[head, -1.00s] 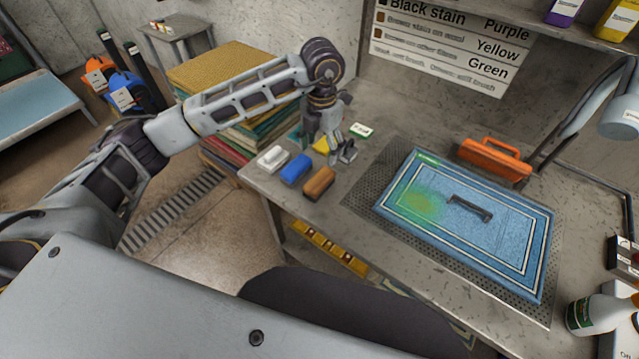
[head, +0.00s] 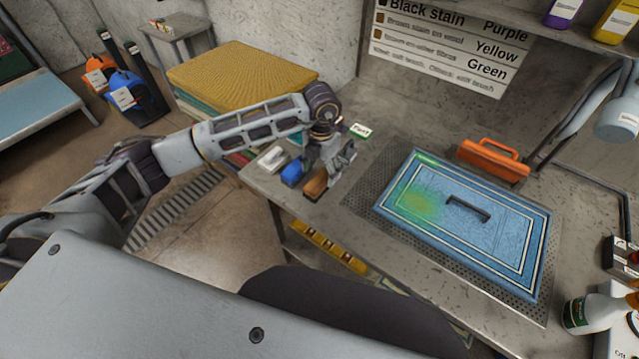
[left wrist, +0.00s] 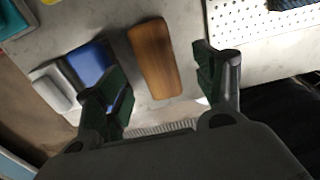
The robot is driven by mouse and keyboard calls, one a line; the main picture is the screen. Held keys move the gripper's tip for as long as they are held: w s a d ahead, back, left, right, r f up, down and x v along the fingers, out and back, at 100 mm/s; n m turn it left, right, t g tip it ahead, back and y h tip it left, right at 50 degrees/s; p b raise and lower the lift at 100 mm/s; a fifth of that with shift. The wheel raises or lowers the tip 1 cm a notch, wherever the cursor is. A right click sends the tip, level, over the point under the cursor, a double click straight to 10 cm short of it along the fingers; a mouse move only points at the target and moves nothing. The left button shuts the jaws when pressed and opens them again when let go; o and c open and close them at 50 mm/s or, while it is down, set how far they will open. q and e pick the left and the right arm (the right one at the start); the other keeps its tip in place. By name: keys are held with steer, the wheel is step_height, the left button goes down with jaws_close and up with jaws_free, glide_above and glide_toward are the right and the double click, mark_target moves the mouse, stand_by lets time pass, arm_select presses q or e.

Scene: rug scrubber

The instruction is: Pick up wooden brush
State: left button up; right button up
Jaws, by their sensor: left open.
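The wooden brush (head: 316,184) is an orange-brown block near the front left edge of the table. In the left wrist view the brush (left wrist: 155,60) lies between and beyond the two fingers, with its smooth wooden top showing. My left gripper (head: 332,172) is open, above the brush and partly covering it in the head view. In the left wrist view the gripper (left wrist: 165,88) has wide-spread fingers with nothing held between them. Whether a finger touches the brush cannot be told. My right gripper is not in view.
A blue brush (head: 291,173) and a white brush (head: 271,158) lie just left of the wooden one. A blue rug (head: 500,252) with a green stain and a dark handle lies on a perforated mat to the right. An orange tool (head: 493,160) stands behind it.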

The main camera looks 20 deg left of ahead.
mark_target(320, 179)
arm_select(q)
steer(key=shift+f, duration=0.15)
steer(key=f, duration=0.1)
steer(key=f+p, duration=0.1)
steer(key=f, duration=0.2)
steer(key=shift+s+a, duration=0.1)
steer(key=shift+a, duration=0.15)
steer(key=shift+f, duration=0.5)
steer(key=c, duration=1.2)
steer(key=shift+o, duration=0.2)
steer(key=shift+r, duration=0.15)
steer(key=shift+r+b, duration=0.6)
steer(key=shift+r, duration=4.3)
